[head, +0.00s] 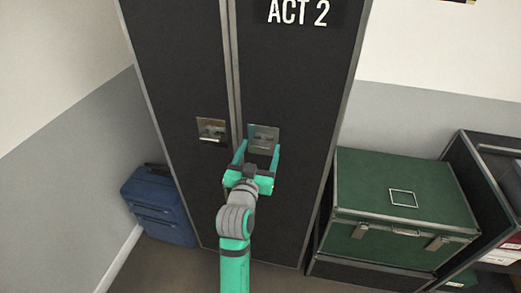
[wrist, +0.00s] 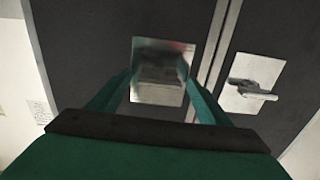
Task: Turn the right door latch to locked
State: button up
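The right door latch (head: 264,132) is a shiny metal plate on the right black door, beside the centre seam. My gripper (head: 261,147) is in front of it with its two teal fingers apart, one at each side of the plate. In the wrist view the right latch plate (wrist: 160,58) shows between the fingertips of my gripper (wrist: 160,82). Its turning part is hard to make out, and I cannot tell its angle or whether a finger touches it. The left door latch (head: 212,129) has a small lever, which also shows in the wrist view (wrist: 252,84).
The tall black wardrobe (head: 290,75) carries an "ACT 2" sign (head: 298,13). A blue case (head: 160,207) stands on the floor at left. A green trunk (head: 390,200) sits on a dark case at right, beside an open dark case (head: 480,165).

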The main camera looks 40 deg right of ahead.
jog(key=shift+s, duration=0.1)
jog(key=v, duration=1)
jog(key=shift+s+a, duration=0.25)
dwell(0.3)
jog(key=s+a+f+n+t+y, duration=0.2)
jog(key=s+a+f+n+y, duration=0.25)
jog(key=a+f, duration=0.35)
jog(key=s+a+f+n+t+y, duration=0.2)
jog(key=s+a+f+n+y, duration=0.2)
jog(key=a+f+n+y, duration=0.25)
jog(key=s+a+f+y, duration=0.1)
jog(key=s+a+f, duration=0.1)
jog(key=s+a, duration=0.5)
jog(key=s+a+f+y, duration=0.1)
jog(key=s+a+f, duration=0.2)
jog(key=s+a, duration=0.4)
jog(key=s, duration=0.7)
jog(key=shift+s+f+m+y, duration=0.3)
jog(key=shift+s+m+y, duration=0.1)
